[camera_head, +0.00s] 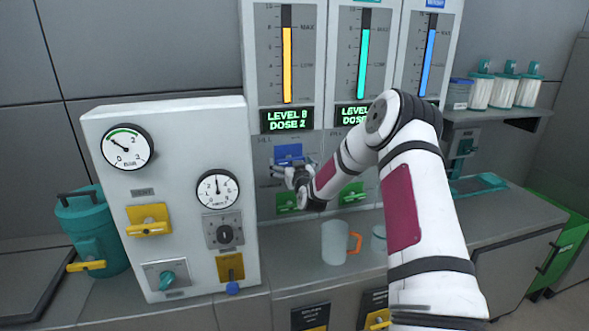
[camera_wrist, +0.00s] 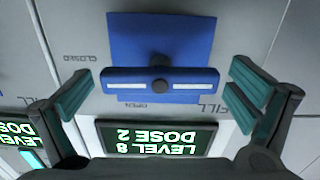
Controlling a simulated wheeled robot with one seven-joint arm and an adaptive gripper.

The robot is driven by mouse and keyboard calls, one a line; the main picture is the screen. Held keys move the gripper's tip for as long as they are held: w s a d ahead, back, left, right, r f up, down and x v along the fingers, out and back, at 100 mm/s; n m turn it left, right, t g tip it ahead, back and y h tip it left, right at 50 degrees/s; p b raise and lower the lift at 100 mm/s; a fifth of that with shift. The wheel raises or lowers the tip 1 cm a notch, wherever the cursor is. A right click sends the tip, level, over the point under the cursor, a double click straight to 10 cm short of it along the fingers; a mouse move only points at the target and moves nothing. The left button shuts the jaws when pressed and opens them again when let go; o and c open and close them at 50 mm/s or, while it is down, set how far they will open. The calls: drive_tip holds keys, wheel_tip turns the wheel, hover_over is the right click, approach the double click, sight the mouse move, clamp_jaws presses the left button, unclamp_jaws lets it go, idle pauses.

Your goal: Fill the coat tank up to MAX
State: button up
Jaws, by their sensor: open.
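The left tank column has a gauge with a yellow fill (camera_head: 287,65) whose top is close to the MAX mark. Its display (camera_head: 287,120) reads LEVEL 8 DOSE 2 and appears upside down in the wrist view (camera_wrist: 157,136). Below it is a blue FILL handle (camera_head: 288,151). In the wrist view, its blue bar (camera_wrist: 128,80) lies horizontal across a blue plate, with OPEN and CLOSED labels beside it. My gripper (camera_wrist: 161,93) is open, with one finger beyond each end of the bar and no visible grip on it. In the head view my gripper (camera_head: 290,172) is just below the blue handle.
Two more columns with teal (camera_head: 363,65) and blue (camera_head: 428,62) fills stand to the right. Green handles (camera_head: 287,202) sit lower on the panel. A mug with an orange handle (camera_head: 335,242) stands on the counter. A white gauge box (camera_head: 175,220) is close at left.

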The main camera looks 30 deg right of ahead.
drive_tip(key=v, duration=1.1)
drive_tip(key=shift+s, duration=0.3)
drive_tip(key=shift+a, duration=0.1)
idle(0.7)
